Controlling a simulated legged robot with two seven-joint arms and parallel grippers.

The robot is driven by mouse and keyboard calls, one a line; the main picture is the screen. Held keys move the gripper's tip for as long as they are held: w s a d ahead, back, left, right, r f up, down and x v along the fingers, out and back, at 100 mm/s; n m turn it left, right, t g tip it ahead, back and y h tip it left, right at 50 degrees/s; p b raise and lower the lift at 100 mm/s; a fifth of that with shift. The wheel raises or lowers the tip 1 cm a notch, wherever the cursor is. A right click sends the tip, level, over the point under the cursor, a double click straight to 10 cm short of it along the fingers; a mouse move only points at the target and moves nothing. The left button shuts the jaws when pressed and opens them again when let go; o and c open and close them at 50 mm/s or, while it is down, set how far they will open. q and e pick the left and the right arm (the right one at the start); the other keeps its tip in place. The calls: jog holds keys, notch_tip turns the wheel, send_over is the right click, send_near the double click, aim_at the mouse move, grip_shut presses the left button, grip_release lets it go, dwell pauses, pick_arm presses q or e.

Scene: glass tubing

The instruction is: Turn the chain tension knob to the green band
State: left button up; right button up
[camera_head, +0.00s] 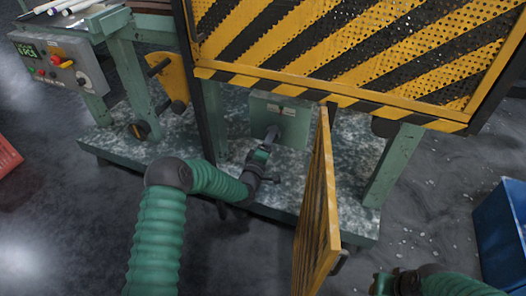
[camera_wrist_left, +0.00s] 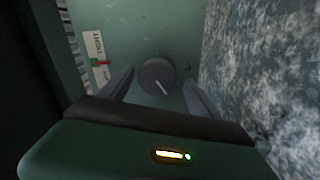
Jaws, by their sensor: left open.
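The dark round knob (camera_wrist_left: 157,76) sits on the green housing (camera_head: 290,124) low under the guard, with a white pointer line angled toward the lower right in the left wrist view. A white label plate (camera_wrist_left: 94,48) with partly legible lettering is left of the knob.
A yellow-black mesh door (camera_head: 318,205) stands swung out, right of my left arm. The striped guard panel (camera_head: 350,40) hangs above. A green frame leg (camera_head: 394,165), a control box (camera_head: 60,65), a blue bin (camera_head: 502,235) and a red crate (camera_head: 8,155) surround the area.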

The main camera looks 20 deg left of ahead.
pick_arm(q)
jog(key=s+p, duration=0.4)
jog(key=s, duration=1.1)
jog(key=shift+s+a+f+p, duration=0.3)
jog(key=shift+s+a+f, duration=0.05)
jog(key=shift+s+f, duration=0.05)
pick_arm(e)
jog(key=v, duration=0.2)
jog(key=w+v, duration=0.1)
jog(key=v, duration=0.2)
jog(key=shift+r, duration=0.15)
pick_arm(q)
jog(key=shift+a, duration=0.1)
